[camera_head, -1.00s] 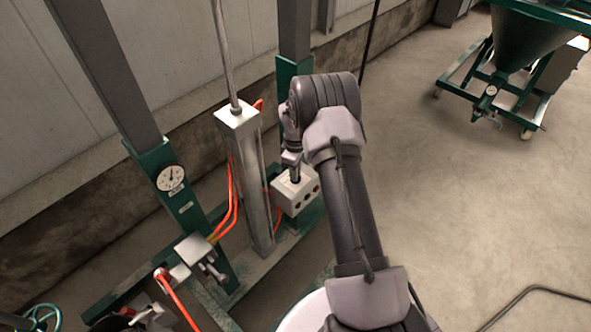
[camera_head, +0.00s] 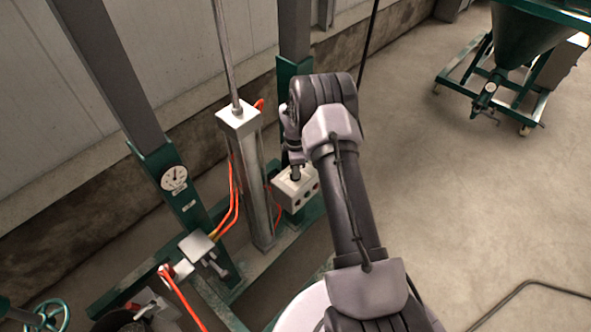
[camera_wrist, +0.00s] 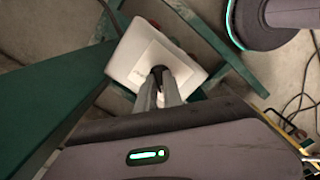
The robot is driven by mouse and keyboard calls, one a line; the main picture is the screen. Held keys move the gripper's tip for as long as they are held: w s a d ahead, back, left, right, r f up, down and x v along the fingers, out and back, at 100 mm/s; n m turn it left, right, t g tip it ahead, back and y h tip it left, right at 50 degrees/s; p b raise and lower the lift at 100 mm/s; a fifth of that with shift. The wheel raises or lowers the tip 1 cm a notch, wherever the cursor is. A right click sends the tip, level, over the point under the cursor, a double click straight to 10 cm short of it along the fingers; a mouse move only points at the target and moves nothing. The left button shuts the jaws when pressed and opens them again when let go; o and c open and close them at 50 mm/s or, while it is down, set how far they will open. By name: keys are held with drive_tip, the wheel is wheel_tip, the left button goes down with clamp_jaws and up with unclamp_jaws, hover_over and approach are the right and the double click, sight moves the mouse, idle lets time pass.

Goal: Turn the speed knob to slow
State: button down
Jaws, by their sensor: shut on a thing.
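The speed knob (camera_wrist: 158,70) is a small dark knob on the top face of a white control box (camera_wrist: 135,52). In the head view the white control box (camera_head: 305,190) is mounted low by a green post, with dark buttons on its front side. My gripper (camera_wrist: 160,82) is shut on the knob from above, its two grey fingers on either side of it. In the head view my gripper (camera_head: 296,172) reaches down to the top of the box. The knob's setting and any markings are too small to read.
A grey metal column (camera_head: 250,180) with orange hoses stands just left of the box. A green post with a round gauge (camera_head: 174,178) is further left. A green hopper on a wheeled frame (camera_head: 520,45) stands at the far right. The concrete floor between is clear.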

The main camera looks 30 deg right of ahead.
idle(0.3)
drive_tip(key=c, duration=1.5)
unclamp_jaws()
drive_tip(key=shift+r, duration=0.1)
wheel_tip(320, 180, up, 17)
drive_tip(key=p, duration=0.5)
drive_tip(key=shift+r, duration=0.15)
